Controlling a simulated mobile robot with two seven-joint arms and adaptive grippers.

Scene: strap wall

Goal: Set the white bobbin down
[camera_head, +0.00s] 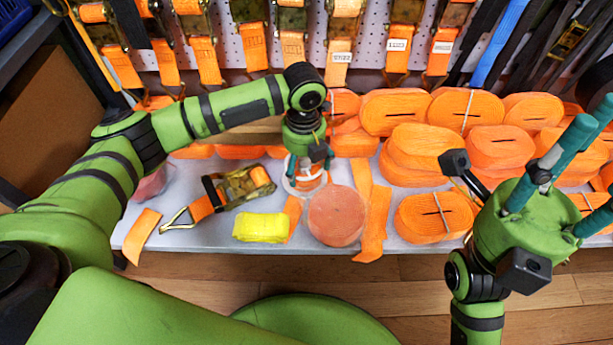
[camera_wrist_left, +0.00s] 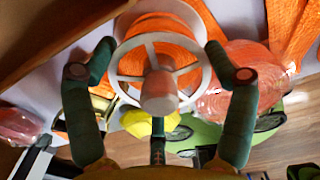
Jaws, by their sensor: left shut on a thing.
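The white bobbin (camera_head: 291,184) has a spoked flange and orange webbing wound on it. It is low over the grey shelf (camera_head: 205,236), and I cannot tell whether its underside touches the shelf. My left gripper (camera_head: 306,160) comes down from above and is shut on the bobbin. In the left wrist view, the bobbin's spoked flange and hub (camera_wrist_left: 160,92) face the camera, with the gripper's fingers (camera_wrist_left: 158,52) on either side of the rim. My right gripper (camera_head: 578,165) is at the right, empty, with its teal fingers spread.
An orange roll (camera_head: 337,216) stands close at the bobbin's right. A yellow strap bundle (camera_head: 262,227) and a ratchet strap (camera_head: 240,186) lie to its left. Orange strap coils (camera_head: 420,155) fill the shelf's right and back. Straps hang on the pegboard (camera_head: 225,60).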

